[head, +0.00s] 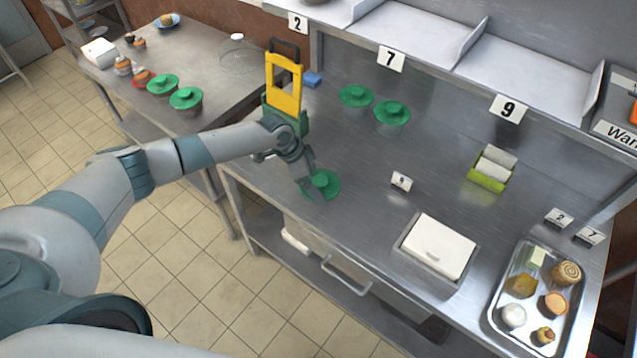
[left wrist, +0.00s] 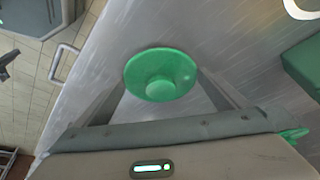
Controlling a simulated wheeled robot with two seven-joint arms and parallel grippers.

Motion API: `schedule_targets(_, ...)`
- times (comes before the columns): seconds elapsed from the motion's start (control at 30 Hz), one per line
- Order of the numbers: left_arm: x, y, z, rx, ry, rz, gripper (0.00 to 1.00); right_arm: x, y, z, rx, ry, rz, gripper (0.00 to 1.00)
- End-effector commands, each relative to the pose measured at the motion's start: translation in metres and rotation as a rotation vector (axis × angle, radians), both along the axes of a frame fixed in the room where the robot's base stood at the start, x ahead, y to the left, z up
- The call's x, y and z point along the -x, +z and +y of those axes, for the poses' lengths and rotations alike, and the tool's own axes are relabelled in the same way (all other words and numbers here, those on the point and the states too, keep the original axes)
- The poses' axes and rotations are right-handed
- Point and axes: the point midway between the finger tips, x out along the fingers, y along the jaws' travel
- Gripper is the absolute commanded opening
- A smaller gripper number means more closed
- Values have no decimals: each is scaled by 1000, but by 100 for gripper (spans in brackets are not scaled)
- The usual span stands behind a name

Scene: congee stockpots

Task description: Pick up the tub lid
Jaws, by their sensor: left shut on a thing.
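A round green lid (head: 327,184) with a raised central knob is near the front left edge of the steel counter. My left gripper (head: 309,186) reaches down to it and is shut on it. In the left wrist view the lid (left wrist: 160,76) shows between the two fingers, knob towards the camera. I cannot tell whether it touches the counter or is slightly above it. Two similar green lids (head: 356,96) (head: 392,112) are farther back on the counter. My right gripper is not in view.
A yellow and green grater-like object (head: 284,85) stands just behind my left wrist. A white-lidded container (head: 437,247) and a food tray (head: 540,300) are to the right. A side table (head: 215,50) holds more green-lidded tubs (head: 186,98). The counter's middle is mostly clear.

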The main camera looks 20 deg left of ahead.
Motion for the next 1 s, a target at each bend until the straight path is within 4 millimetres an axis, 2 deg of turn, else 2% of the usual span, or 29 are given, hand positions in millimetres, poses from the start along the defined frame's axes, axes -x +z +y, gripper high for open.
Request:
schedule_targets(0.27,-1,6,0,0,-1,-2,73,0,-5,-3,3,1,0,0)
schedule_targets(0.37,-1,15,0,1,-1,-4,73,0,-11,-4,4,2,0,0)
schedule_targets(0.53,-1,40,0,0,-3,-5,73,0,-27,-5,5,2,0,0)
schedule_targets(0.8,16,70,-54,3,-6,-5,73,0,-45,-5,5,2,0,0)
schedule_targets(1.0,26,92,-87,2,-3,-4,73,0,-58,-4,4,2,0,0)
